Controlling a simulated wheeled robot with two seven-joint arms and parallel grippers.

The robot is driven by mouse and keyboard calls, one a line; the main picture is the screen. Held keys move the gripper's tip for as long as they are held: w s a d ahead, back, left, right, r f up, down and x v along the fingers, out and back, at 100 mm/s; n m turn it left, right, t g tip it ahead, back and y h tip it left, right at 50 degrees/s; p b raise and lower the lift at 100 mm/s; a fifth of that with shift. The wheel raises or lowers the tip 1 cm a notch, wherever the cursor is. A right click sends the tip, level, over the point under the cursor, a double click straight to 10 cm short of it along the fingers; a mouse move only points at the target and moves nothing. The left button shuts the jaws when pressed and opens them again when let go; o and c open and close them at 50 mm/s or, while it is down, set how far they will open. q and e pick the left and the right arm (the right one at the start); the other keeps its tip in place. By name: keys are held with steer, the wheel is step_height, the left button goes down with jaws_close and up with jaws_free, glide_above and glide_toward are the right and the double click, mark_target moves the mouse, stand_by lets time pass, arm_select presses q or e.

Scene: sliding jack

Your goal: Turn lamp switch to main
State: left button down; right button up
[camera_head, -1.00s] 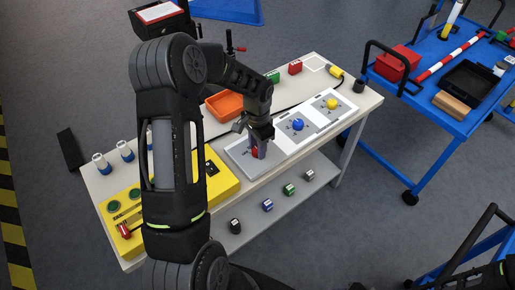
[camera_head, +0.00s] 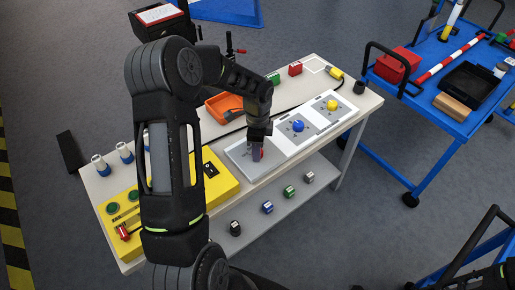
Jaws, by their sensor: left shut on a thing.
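A row of three light grey panels lies on the white table, each with a coloured knob. My left gripper (camera_head: 257,154) points down at the nearest panel (camera_head: 238,153) and is shut on its red knob (camera_head: 261,154). The fingers hide most of this knob, so its pointer and the panel's markings cannot be read. The blue knob (camera_head: 298,126) sits on the middle panel and the yellow knob (camera_head: 332,104) on the far panel, both untouched.
A yellow box (camera_head: 217,184) stands left of the panels. An orange tray (camera_head: 222,107) and a black cable lie behind them. Several small coloured blocks rest on the lower shelf (camera_head: 262,221). A blue cart (camera_head: 437,62) stands at the right.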

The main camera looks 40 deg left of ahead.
stand_by(0.4)
arm_select(q)
steer(key=c, duration=1)
jaws_free()
step_height(320, 180, up, 8)
steer(key=shift+f+b, duration=0.1)
steer(key=shift+b, duration=0.25)
